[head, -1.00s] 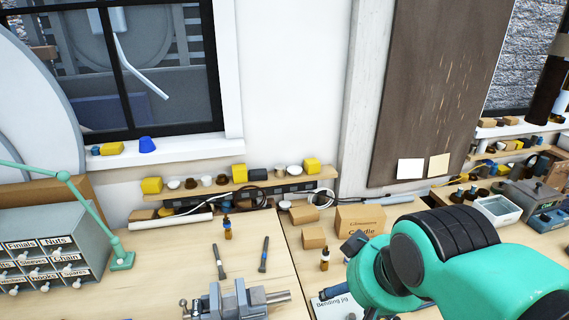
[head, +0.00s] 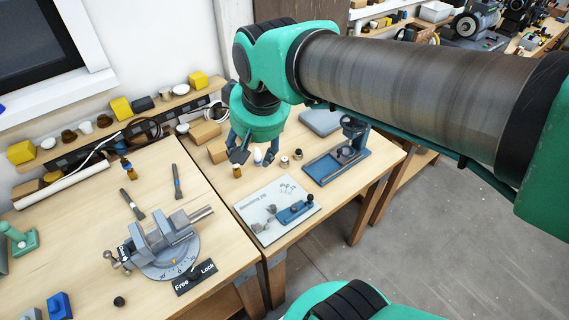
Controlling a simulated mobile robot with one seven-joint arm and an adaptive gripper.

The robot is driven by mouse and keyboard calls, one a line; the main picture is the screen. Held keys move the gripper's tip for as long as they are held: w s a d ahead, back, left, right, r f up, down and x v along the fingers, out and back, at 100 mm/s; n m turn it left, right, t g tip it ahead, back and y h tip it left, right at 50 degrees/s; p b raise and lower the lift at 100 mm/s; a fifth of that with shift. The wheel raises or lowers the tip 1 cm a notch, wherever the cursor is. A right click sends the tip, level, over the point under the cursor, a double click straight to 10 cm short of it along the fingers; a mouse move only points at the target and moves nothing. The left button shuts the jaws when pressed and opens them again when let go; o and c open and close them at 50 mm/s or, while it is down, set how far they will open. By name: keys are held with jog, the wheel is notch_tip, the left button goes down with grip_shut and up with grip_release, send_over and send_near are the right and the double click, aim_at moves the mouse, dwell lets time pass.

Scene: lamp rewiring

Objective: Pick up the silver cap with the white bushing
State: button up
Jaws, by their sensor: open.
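My gripper (head: 254,158) points down over the right bench. Its dark fingers are apart. A small white piece (head: 258,155) shows between them, apparently standing on the bench; I cannot tell whether it is the white bushing.
A white bending jig board (head: 262,198) lies in front of the gripper. A blue press (head: 340,158) stands to the right. A small brown bottle (head: 237,171) stands close left of the fingers, with cardboard boxes (head: 204,132) behind. A vise (head: 160,245) is on the left bench.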

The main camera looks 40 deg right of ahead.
jog(key=w+d+f+m+g, duration=0.1)
jog(key=w+d+f+m, duration=0.15)
jog(key=w+d, duration=0.45)
jog(key=m+g, duration=0.3)
jog(key=m, duration=0.2)
send_over(285, 158)
notch_tip(285, 158, down, 23)
jog(key=shift+r, duration=0.15)
jog(key=shift+n, duration=0.25)
jog(key=shift+f+b, duration=0.5)
jog(key=shift+f, duration=3.8)
jog(key=shift+a+f+b, duration=0.15)
jog(key=shift+f+b, duration=0.45)
jog(key=shift+f, duration=2)
